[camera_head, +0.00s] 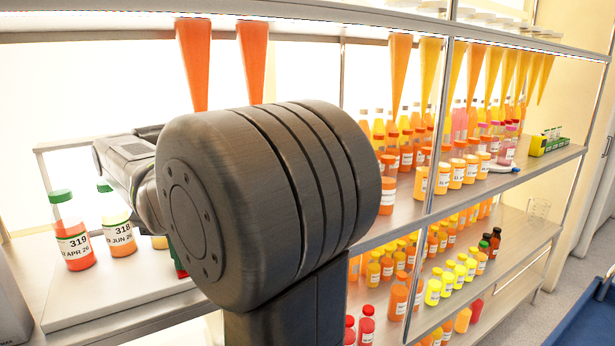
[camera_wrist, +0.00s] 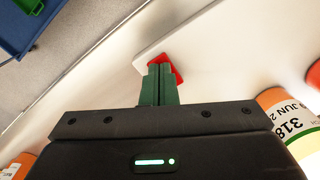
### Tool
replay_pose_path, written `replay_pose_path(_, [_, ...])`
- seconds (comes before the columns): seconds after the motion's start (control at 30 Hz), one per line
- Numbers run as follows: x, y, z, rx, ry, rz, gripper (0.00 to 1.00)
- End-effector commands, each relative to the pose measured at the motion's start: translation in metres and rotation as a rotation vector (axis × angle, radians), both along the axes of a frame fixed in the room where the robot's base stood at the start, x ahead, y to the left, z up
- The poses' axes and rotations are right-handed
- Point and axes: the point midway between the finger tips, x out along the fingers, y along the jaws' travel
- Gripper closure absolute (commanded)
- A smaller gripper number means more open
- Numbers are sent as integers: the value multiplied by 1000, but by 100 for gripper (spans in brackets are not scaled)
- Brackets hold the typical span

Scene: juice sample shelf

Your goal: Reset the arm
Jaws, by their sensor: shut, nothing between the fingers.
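My gripper (camera_wrist: 159,70) has dark green fingers pressed together, with nothing seen between them. A red piece (camera_wrist: 164,61) shows at the fingertips; I cannot tell whether it belongs to them. The fingers are over a white board (camera_wrist: 200,47) near its edge. In the head view my dark, round arm joint fills the middle and hides most of the gripper. A green-capped bottle labelled 318 (camera_head: 73,240) stands on the white board at the left, with a second one (camera_head: 117,230) beside it.
Orange bottles (camera_wrist: 290,110) stand close to the right of my gripper. A metal shelf (camera_head: 500,185) with many juice bottles is at the right, and orange and yellow cones (camera_head: 194,65) hang above. A blue cart (camera_wrist: 30,25) stands on the grey floor.

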Motion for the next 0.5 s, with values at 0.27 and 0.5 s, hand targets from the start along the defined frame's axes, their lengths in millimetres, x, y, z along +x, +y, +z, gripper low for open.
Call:
replay_pose_path(0.27, [0,0,39,1,-1,0,100])
replay_pose_path(0.5, [0,0,65,-1,1,0,100])
